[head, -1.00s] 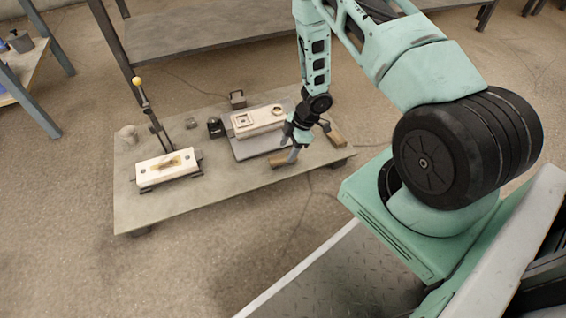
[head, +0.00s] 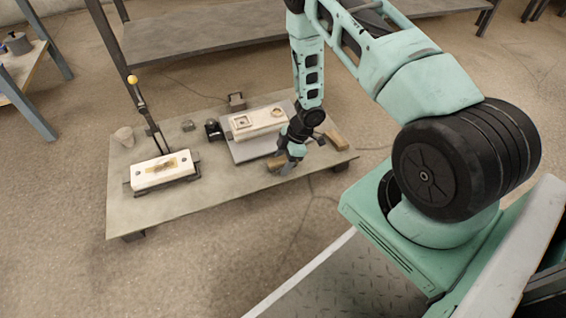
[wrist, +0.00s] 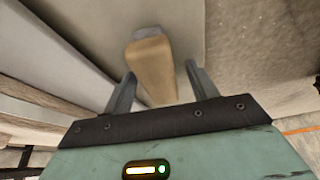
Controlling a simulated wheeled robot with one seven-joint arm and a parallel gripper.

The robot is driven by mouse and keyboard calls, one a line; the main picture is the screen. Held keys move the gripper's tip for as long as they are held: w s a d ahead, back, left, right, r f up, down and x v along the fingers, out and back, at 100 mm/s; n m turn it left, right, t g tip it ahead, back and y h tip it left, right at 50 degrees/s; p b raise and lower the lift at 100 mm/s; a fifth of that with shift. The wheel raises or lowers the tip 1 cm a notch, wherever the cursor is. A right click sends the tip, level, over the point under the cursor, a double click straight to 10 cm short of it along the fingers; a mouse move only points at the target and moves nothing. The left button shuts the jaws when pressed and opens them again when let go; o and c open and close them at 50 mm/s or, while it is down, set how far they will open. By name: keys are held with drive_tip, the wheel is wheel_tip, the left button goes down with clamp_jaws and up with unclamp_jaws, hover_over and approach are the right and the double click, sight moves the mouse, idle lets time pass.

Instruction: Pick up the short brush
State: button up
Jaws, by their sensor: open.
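The short brush, a tan wooden block (head: 275,162) with a grey far end, lies on the low grey table near its front right edge. In the wrist view the brush (wrist: 152,68) lies lengthwise between the two fingers, with its near end hidden behind the gripper body. My gripper (wrist: 160,76) is open, one finger on each side of the brush, and no clear contact shows. In the head view my gripper (head: 287,166) is low at the table and partly covers the brush.
A second wooden piece (head: 336,141) lies just right of my gripper. A pale mould block (head: 258,124) on a grey plate stands behind it. Another pale block (head: 163,169) and an upright lever with a yellow knob (head: 132,80) are at the left. The table's front middle is clear.

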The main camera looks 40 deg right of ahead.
sight(283, 159)
drive_tip(key=shift+f, duration=0.15)
drive_tip(key=c, duration=1.1)
wheel_tip(283, 159, up, 11)
drive_tip(key=p, duration=0.6)
drive_tip(key=shift+f+p, duration=0.2)
drive_tip(key=shift+p, duration=0.2)
drive_tip(key=shift+o, duration=0.6)
